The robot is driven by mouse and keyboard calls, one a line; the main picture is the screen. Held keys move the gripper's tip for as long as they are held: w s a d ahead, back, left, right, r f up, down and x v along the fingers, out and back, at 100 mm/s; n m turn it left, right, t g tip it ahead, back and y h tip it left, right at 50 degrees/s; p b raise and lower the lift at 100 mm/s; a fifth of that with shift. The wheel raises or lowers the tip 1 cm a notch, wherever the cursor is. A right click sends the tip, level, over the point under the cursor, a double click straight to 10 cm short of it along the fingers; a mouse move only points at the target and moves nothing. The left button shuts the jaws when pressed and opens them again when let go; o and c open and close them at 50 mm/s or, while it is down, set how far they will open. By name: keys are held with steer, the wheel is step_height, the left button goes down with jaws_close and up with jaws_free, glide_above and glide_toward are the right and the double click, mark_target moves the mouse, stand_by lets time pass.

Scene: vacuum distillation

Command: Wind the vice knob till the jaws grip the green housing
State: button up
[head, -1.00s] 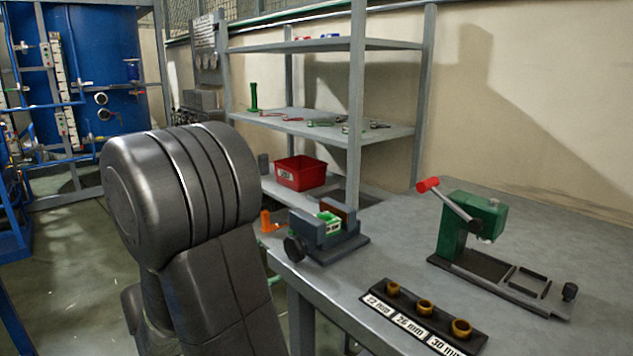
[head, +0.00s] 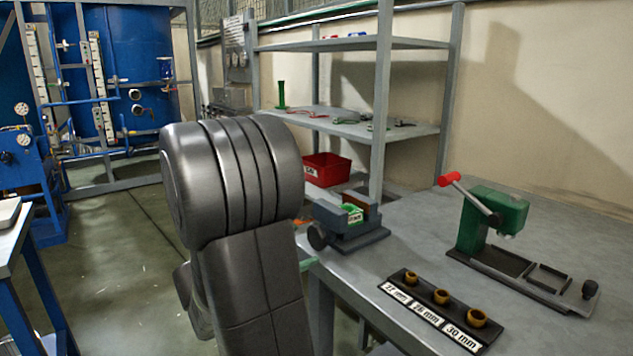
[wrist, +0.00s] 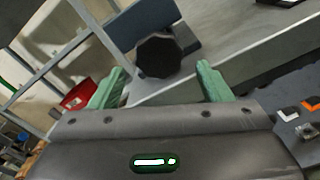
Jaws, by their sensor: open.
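The vice (head: 350,238) stands on the near left edge of the grey bench, with its dark round knob (head: 317,237) facing left. The green housing (head: 353,213) sits between the jaws; whether they touch it I cannot tell. In the wrist view the black faceted knob (wrist: 158,56) is ahead of my gripper (wrist: 158,84), between the lines of its two green fingers. The fingers are spread and empty, with the knob apparently beyond their tips. In the head view my arm hides most of my gripper.
A rack of brown rings (head: 441,296) with size labels lies on the bench's front. A green press (head: 490,225) with a red-tipped lever stands to the right. A red bin (head: 327,169) and a shelf unit (head: 360,129) are behind the vice. Open floor lies left.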

mark_target(314, 241)
steer(key=shift+w+d+r, duration=0.15)
steer(key=shift+w+d, duration=0.3)
steer(key=shift+d, duration=0.1)
steer(key=shift+x, duration=0.95)
steer(key=shift+s+f, duration=0.1)
steer(key=shift+f, duration=0.1)
